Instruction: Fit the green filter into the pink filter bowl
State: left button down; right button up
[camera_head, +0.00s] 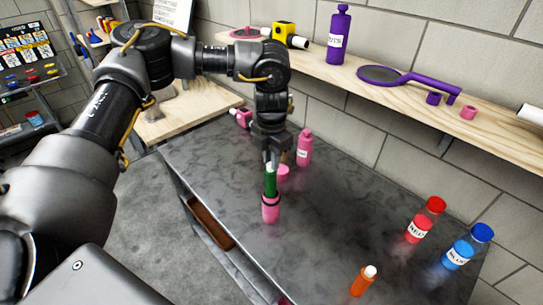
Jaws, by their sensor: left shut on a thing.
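The green filter (270,182) is upright, with its top between the fingers of my left gripper (271,163). The gripper is shut on it from above. The pink filter bowl (271,209) stands upright on the dark tabletop, with a dark ring at its rim. The filter's lower end is at the bowl's mouth and looks partly inside it; how deep it sits is hidden. My right gripper is not in view.
A pink bottle (304,149) and a small pink piece (283,173) stand just behind the bowl. A red bottle (424,222), a blue bottle (467,247) and an orange filter (363,281) stand at the right. A wooden shelf (400,97) runs along the wall. The middle tabletop is clear.

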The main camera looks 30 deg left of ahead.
aim_at(271, 182)
pick_arm(q)
jog(key=shift+f+b, duration=0.85)
jog(key=shift+f, duration=0.7)
jog(key=c, duration=1.2)
grip_release()
jog(key=shift+r, duration=0.1)
jog(key=shift+d, duration=0.1)
